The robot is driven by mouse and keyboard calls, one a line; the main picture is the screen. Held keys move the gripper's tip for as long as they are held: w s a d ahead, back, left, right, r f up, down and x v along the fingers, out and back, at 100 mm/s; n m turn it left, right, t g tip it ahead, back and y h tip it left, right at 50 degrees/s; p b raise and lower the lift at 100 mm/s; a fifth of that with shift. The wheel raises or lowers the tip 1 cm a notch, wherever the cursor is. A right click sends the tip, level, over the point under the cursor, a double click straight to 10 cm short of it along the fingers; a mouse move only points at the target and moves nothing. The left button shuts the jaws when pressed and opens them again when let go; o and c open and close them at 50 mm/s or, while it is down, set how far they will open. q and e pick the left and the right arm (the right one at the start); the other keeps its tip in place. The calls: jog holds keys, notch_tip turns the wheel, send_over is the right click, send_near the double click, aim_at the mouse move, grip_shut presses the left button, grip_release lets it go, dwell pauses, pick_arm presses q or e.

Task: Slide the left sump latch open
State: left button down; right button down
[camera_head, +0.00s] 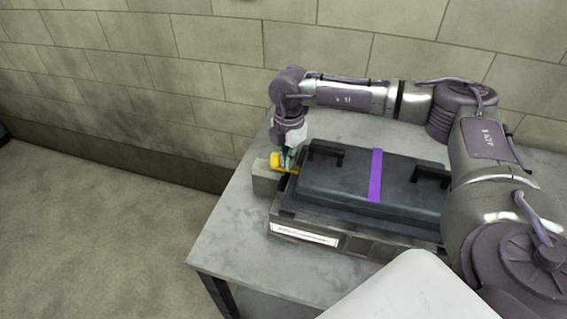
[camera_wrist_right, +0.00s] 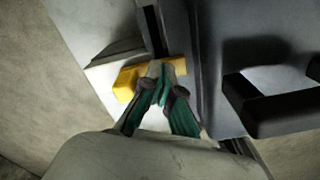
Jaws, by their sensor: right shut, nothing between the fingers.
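The left sump latch is a yellow piece (camera_head: 283,161) at the left end of the dark sump (camera_head: 335,187). In the right wrist view the yellow latch (camera_wrist_right: 131,82) shows on both sides of my fingertips, which cover its middle. My right gripper (camera_head: 288,163) comes down from above at the latch. In the wrist view its fingers (camera_wrist_right: 161,72) are closed together with nothing between them. The tips overlap the latch in the picture; whether they touch it I cannot tell. My left gripper is not in view.
The sump has a purple strap (camera_head: 376,176) and two black handles, the left handle (camera_head: 326,151) close to my right gripper. A grey block (camera_head: 264,178) sits beside the latch. The grey table (camera_head: 225,235) is bare at the front left. A block wall (camera_head: 220,60) stands behind.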

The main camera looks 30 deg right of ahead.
aim_at(275, 155)
jog(key=shift+r, duration=0.2)
jog(key=shift+w+a, duration=0.1)
dwell(0.4)
jog(key=shift+w+a+b, duration=0.3)
jog(key=shift+w+a, duration=1.05)
jog(key=shift+w, duration=0.25)
jog(key=shift+s+d+r, duration=0.1)
jog(key=shift+s+d, duration=0.2)
jog(key=shift+s, duration=0.05)
notch_tip(275, 155, up, 8)
jog(key=p, duration=0.5)
jog(key=shift+p, duration=0.35)
